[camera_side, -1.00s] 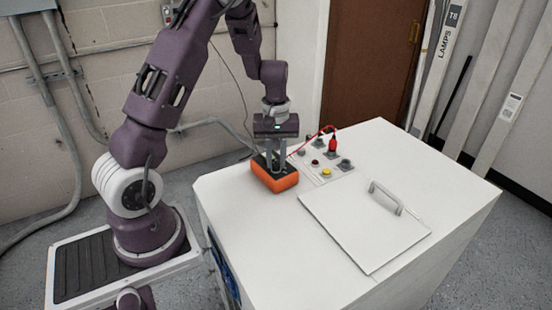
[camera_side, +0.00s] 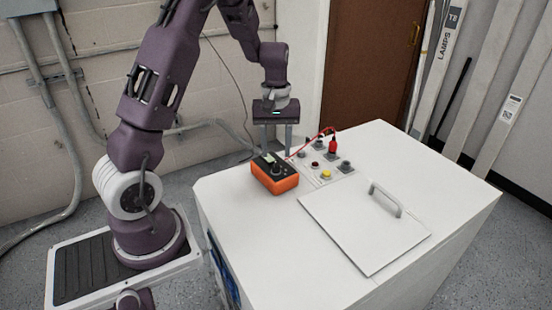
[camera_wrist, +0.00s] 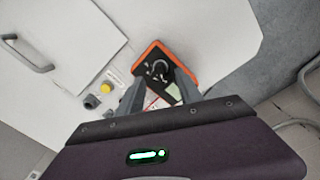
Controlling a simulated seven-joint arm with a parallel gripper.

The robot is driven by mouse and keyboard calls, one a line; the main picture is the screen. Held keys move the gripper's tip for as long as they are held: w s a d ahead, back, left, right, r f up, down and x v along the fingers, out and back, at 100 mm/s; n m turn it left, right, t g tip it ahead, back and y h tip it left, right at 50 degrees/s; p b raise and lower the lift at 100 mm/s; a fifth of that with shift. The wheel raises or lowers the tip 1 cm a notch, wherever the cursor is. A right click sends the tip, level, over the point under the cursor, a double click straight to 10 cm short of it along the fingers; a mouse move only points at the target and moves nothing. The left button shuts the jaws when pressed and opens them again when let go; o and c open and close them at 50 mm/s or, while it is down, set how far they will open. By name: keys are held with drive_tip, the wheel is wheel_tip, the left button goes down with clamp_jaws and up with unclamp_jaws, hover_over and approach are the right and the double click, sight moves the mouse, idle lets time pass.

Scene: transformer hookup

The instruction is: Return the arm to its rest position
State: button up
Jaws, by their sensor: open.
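My gripper (camera_side: 276,151) is open and empty, just above and behind the orange meter (camera_side: 275,178) in the side view. The meter is an orange box with a black top face and a dial, resting on the white cabinet top. In the wrist view the meter (camera_wrist: 165,70) lies beyond the spread fingers (camera_wrist: 160,95), with its dial and pale display visible. A red plug (camera_side: 332,146) stands upright on the terminal panel (camera_side: 318,179), with a red lead running from it toward the meter.
The white cabinet (camera_side: 250,222) carries a square lid (camera_side: 350,230) with a handle (camera_side: 385,198). The panel has a yellow terminal (camera_side: 326,174) and several dark terminals. A wall with conduits (camera_side: 60,150) stands behind my arm. The air above the cabinet's right side is clear.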

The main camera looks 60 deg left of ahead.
wheel_tip(320, 180, up, 3)
drive_tip(key=shift+f, duration=0.1)
drive_tip(key=shift+d+r, duration=0.2)
drive_tip(key=s+d+r+m+t, duration=0.3)
drive_tip(key=s+d+r+m, duration=0.25)
drive_tip(key=d+r, duration=0.55)
drive_tip(key=s+d+r+m+t, duration=0.1)
drive_tip(key=s+d+m, duration=0.2)
drive_tip(key=s, duration=0.4)
drive_tip(key=s+d+r+m+t, duration=0.1)
drive_tip(key=s+d+r+m, duration=0.1)
drive_tip(key=s+d+m, duration=0.2)
drive_tip(key=s, duration=0.3)
drive_tip(key=shift+s+d+t, duration=0.2)
drive_tip(key=shift+d+t, duration=0.1)
